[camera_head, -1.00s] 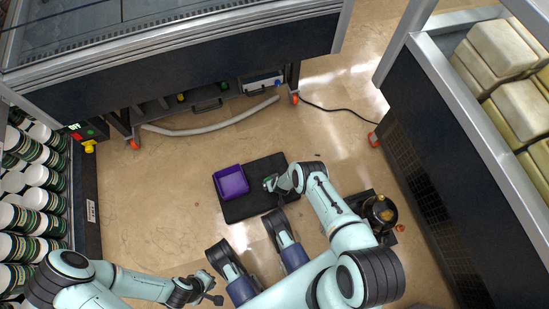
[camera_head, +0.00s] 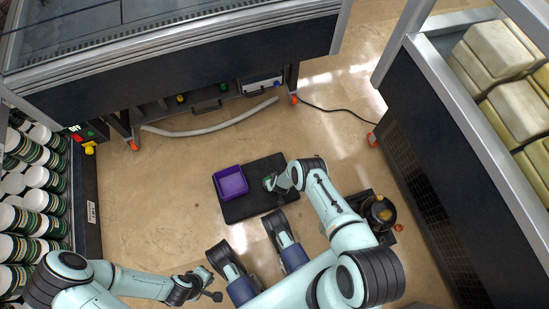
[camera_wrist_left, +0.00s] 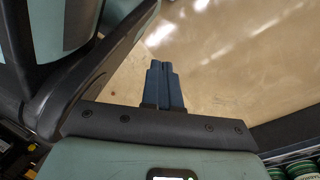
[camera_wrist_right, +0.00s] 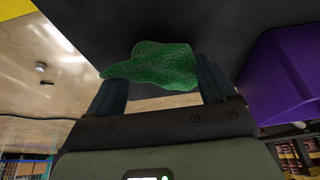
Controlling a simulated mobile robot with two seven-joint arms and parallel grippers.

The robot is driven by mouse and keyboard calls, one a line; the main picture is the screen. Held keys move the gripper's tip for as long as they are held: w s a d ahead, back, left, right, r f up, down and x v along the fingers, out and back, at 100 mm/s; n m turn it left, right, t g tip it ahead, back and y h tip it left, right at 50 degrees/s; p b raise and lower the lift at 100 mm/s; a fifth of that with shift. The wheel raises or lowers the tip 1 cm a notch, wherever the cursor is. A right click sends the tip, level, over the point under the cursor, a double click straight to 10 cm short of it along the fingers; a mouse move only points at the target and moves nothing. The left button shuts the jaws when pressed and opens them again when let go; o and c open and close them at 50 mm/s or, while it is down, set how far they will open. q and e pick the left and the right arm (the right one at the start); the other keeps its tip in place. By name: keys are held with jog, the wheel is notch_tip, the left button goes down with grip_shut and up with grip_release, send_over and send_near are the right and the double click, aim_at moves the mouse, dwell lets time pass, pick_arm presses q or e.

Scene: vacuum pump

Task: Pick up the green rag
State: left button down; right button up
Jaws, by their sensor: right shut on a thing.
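The crumpled green rag (camera_wrist_right: 150,66) lies between the fingers of my right gripper (camera_wrist_right: 155,75) in the right wrist view. The fingers stand apart on either side of it, shut on the rag. In the head view my right gripper (camera_head: 269,183) is over the black mat (camera_head: 245,208), just right of the purple bin (camera_head: 232,183). The rag is tiny and mostly hidden by the gripper there. I cannot tell whether the rag still touches the mat. My left gripper (camera_wrist_left: 160,67) has its fingers together and empty. It is low and left in the head view (camera_head: 214,296), away from the mat.
The purple bin also shows at the right of the right wrist view (camera_wrist_right: 285,75). A dark pump (camera_head: 379,212) stands on a dark base right of my right arm. A grey hose (camera_head: 210,126) lies before the back bench. The floor left of the mat is clear.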

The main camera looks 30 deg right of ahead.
pick_arm(q)
jog(key=w+d+r+t+p, duration=0.1)
jog(key=w+r+t+p, duration=0.25)
jog(key=w+r, duration=0.4)
pick_arm(e)
notch_tip(320, 180, up, 9)
jog(key=shift+w+r+p, duration=0.1)
jog(key=shift+r+p, duration=0.1)
jog(key=shift+p, duration=0.1)
pick_arm(q)
jog(key=shift+m+g+h, duration=0.4)
jog(key=shift+g, duration=0.55)
jog(key=shift+s+d+r+p, duration=0.7)
jog(key=shift+s+r+p, duration=0.1)
jog(key=shift+s, duration=0.1)
jog(key=shift+s+d+r+p, duration=0.65)
jog(key=shift+s+r+p, duration=0.1)
jog(key=shift+s, duration=0.15)
pick_arm(e)
notch_tip(320, 180, up, 9)
jog(key=o, duration=0.4)
jog(key=c, duration=0.3)
jog(key=shift+d, duration=0.1)
